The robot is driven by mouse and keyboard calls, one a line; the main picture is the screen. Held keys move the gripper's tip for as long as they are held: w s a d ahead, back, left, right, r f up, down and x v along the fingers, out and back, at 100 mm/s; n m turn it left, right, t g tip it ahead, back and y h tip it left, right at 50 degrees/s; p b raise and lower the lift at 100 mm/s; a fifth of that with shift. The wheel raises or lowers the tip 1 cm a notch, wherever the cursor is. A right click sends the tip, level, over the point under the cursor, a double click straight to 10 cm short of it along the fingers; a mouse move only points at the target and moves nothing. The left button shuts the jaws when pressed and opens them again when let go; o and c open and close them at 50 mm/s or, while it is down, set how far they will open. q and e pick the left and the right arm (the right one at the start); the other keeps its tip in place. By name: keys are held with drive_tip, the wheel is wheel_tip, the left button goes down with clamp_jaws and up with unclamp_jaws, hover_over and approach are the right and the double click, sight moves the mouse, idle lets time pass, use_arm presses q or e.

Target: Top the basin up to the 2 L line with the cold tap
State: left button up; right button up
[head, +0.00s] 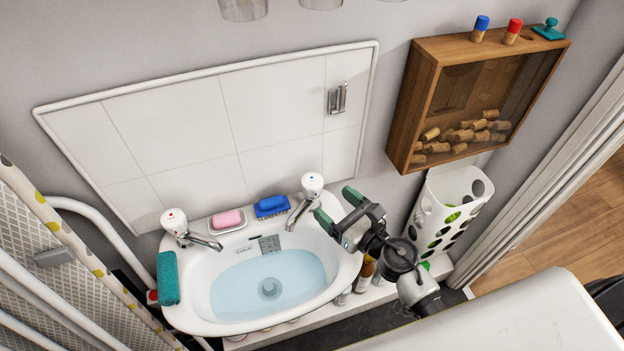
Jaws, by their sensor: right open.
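The white basin (345,268) holds clear bluish water (262,292), with the drain (268,288) visible beneath it. A small grey marked plate (270,244) is on the basin's back wall; its markings are too small to read. The left tap (174,222) and the right tap (312,184) have white heads and chrome spouts. Their cap marks are too small to tell cold from hot surely. No stream shows from either spout. My right gripper (338,209) is open and empty, its green-tipped fingers just right of the right tap, apart from its head. My left gripper is out of view.
Pink soap (227,219) and a blue sponge-like block (270,204) lie on the back rim. A teal cloth (168,278) hangs at the left. Bottles (364,270) and a white holed bin (448,208) stand right of the basin. A wooden cork box (413,100) hangs above.

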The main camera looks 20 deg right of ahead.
sight(320, 191)
drive_tip(key=p+x, duration=0.1)
drive_tip(key=x, duration=0.6)
drive_tip(key=shift+w+a, duration=0.15)
drive_tip(key=shift+w, duration=0.2)
drive_tip(key=shift+c, duration=0.2)
drive_tip(key=c, duration=0.8)
